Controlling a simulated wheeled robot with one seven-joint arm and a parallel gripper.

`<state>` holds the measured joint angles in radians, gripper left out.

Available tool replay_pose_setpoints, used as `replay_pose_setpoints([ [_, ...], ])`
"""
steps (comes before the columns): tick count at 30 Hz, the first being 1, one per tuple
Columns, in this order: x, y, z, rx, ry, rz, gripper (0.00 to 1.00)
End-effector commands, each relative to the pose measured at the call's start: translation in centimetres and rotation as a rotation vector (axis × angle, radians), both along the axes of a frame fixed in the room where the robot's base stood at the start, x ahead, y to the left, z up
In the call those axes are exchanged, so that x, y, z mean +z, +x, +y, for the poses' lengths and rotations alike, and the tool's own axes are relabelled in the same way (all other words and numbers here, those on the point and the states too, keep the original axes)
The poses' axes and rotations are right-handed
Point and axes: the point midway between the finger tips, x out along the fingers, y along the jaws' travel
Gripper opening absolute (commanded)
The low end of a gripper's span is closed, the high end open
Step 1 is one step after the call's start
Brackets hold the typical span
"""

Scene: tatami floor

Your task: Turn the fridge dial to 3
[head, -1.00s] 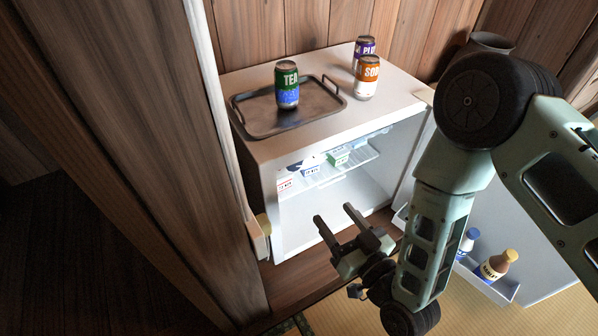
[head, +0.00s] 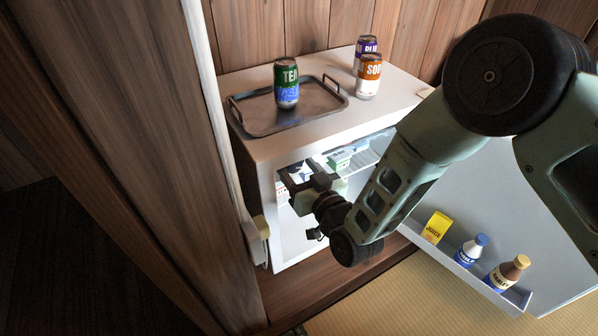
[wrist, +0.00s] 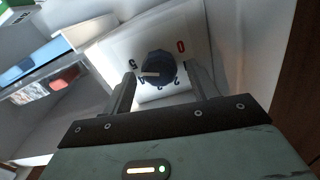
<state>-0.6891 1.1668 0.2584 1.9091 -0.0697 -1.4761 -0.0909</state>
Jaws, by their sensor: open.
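The fridge dial (wrist: 157,65) is a dark blue round knob with a pale pointer mark, on a white panel with red 0 and dark numbers. The mark points left in the wrist view, about between 5 and 4. My gripper (wrist: 160,73) is open, with one finger on each side of the dial in that view; I cannot tell whether either touches it. In the head view my gripper (head: 298,174) reaches into the open front of the white fridge (head: 290,146), near its upper left. The dial is hidden there.
A tray (head: 262,115) with a tea can (head: 287,84) and two more cans stand on the fridge top. A shelf with small packs lies inside. The open door's rack (head: 462,272) holds juice and bottles. A wooden post (head: 120,130) stands close at left.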

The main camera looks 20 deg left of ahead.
Motion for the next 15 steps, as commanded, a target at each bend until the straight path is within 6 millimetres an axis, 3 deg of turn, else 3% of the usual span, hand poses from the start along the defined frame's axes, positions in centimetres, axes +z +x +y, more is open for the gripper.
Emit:
replay_pose_setpoints([
  [7, 0.03, 0.03, 0.08, 0.0, 0.0, 0.0, 0.59],
  [8, 0.03, 0.03, 0.07, 0.0, 0.0, 0.0, 0.53],
  [12, 0.03, 0.03, 0.06, 0.0, 0.0, 0.0, 0.14],
  [15, 0.03, 0.03, 0.06, 0.0, 0.0, 0.0, 0.14],
])
